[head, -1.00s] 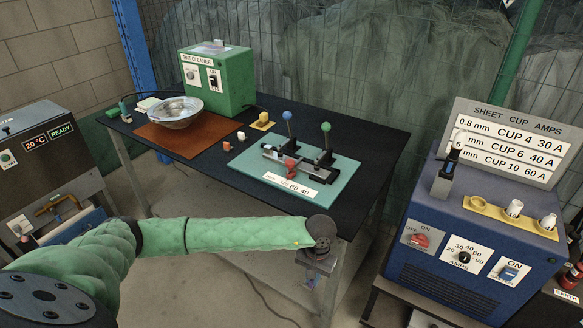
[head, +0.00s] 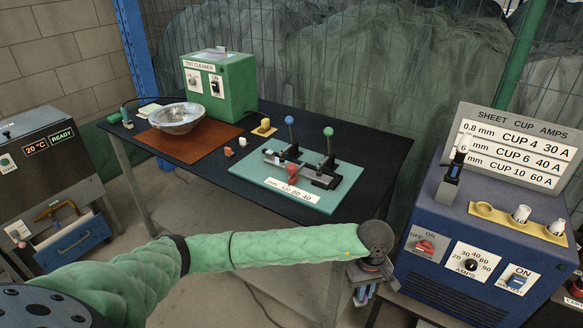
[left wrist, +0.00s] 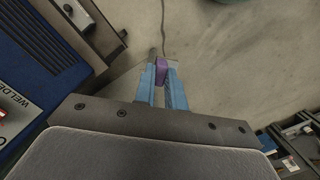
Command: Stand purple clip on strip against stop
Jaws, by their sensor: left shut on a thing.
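My left gripper (head: 362,296) hangs low in the gap between the black bench and the blue welder. In the left wrist view its two blue fingers (left wrist: 161,82) are shut on a small purple clip (left wrist: 161,70), held at the fingertips above the floor. In the head view the clip is too small to make out clearly. I cannot tell for certain which part is the strip or the stop. A teal board (head: 318,202) on the bench carries a clamp fixture and a white number label (head: 292,190). My right gripper is not in view.
The welder (head: 420,275) stands right of my left gripper, with a yellow cup holder (head: 500,218) on top. The black bench (head: 376,150) also holds a metal bowl (head: 177,118), a green cleaner box (head: 232,88) and small blocks. A machine with a drawer (head: 80,243) is at left.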

